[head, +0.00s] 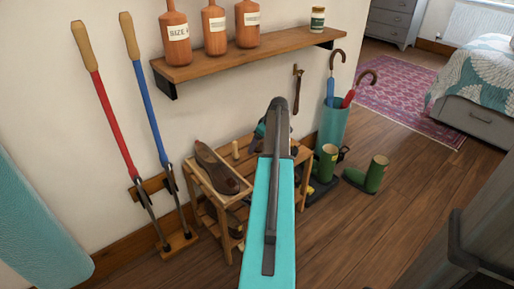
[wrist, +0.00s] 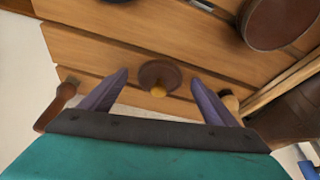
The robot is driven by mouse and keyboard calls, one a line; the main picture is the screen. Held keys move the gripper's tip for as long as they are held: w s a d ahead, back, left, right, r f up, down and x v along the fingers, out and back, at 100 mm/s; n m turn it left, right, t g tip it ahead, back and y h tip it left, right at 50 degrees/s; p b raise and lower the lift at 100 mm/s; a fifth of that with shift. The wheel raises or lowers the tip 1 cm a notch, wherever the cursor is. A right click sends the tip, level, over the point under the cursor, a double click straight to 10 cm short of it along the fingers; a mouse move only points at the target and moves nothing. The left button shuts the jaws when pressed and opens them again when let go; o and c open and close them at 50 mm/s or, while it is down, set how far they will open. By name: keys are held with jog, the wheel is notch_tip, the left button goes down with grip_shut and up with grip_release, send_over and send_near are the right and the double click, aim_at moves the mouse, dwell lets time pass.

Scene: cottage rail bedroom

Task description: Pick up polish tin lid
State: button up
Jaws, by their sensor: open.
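A round dark brown disc with a yellowish knob, which looks like the polish tin lid (wrist: 155,72), lies on the slatted wooden bench top (wrist: 95,48) in the wrist view. My gripper (wrist: 160,77) is open, with its two purple fingers apart on either side of the lid. I see no finger touching it. The gap in height between fingers and lid is hard to tell. In the head view my arm covers the lid and most of the gripper above the bench (head: 304,160).
A wooden-handled brush (wrist: 58,105) lies left of the fingers, and part of another item shows by the right finger. A brown shoe (head: 222,170) is at the bench's left. A wall shelf (head: 250,58) with bottles hangs above.

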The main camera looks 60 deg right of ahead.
aim_at(260, 148)
dwell(0.4)
jog(key=c, duration=1.1)
jog(key=shift+r, duration=0.2)
jog(key=shift+r+p, duration=0.3)
jog(key=shift+r, duration=0.25)
jog(key=shift+w+p+v, duration=0.2)
jog(key=shift+p+v, duration=0.25)
jog(key=shift+v, duration=0.7)
jog(key=s+a+p, duration=0.1)
jog(key=s+a, duration=0.1)
jog(key=s, duration=0.2)
jog(key=s+a+r, duration=0.1)
jog(key=s+a, duration=0.2)
jog(key=s, duration=0.1)
jog(key=s+a+p, duration=0.1)
jog(key=s+a, duration=0.2)
jog(key=s, duration=0.2)
jog(key=shift+a+r+p, duration=0.25)
jog(key=shift+p, duration=0.1)
jog(key=shift+w, duration=0.1)
